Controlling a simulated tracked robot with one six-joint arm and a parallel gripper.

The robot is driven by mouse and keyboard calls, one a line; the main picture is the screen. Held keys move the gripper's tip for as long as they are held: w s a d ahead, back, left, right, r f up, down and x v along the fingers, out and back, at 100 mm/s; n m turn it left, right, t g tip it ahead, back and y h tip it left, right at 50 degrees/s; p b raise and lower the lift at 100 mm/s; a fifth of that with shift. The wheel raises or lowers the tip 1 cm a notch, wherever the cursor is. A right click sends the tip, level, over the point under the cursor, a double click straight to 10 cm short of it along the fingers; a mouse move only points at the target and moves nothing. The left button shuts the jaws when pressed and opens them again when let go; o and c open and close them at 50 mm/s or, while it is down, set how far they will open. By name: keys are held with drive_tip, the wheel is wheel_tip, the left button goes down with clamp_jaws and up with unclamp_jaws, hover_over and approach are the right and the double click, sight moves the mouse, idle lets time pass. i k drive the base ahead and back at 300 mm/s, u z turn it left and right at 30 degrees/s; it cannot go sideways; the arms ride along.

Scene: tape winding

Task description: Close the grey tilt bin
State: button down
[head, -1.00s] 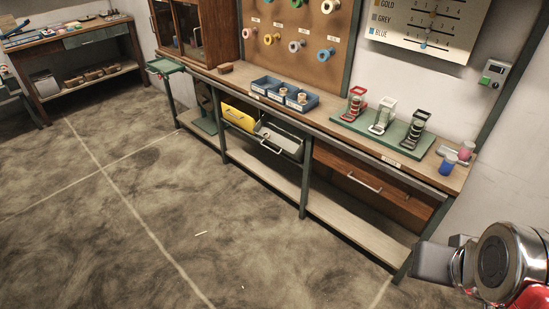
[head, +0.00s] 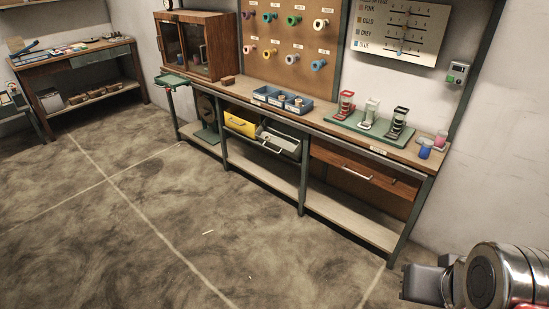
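The grey tilt bin (head: 279,143) hangs under the bench top, right of a yellow bin (head: 240,122). It is tipped open towards the floor side, with its handle on the front face and its inside partly showing. The yellow bin beside it looks more upright. My gripper (head: 408,283) is at the lower right, far from the grey bin and in front of the bench. Its fingers are seen from the side, so whether they are open or shut does not show.
The bench (head: 345,137) runs along the wall, with a wooden drawer (head: 366,172) right of the bin and a low shelf (head: 345,222) below. Blue trays (head: 283,101) and a green rack board (head: 372,130) stand on top. The floor (head: 200,240) in front is clear.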

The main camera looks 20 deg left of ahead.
sight(286, 139)
drive_tip(key=z, duration=0.05)
drive_tip(key=k, duration=0.2)
drive_tip(key=u, duration=0.8)
drive_tip(key=i, duration=2.35)
drive_tip(key=u, duration=0.95)
drive_tip(key=i, duration=0.7)
drive_tip(key=u, duration=0.25)
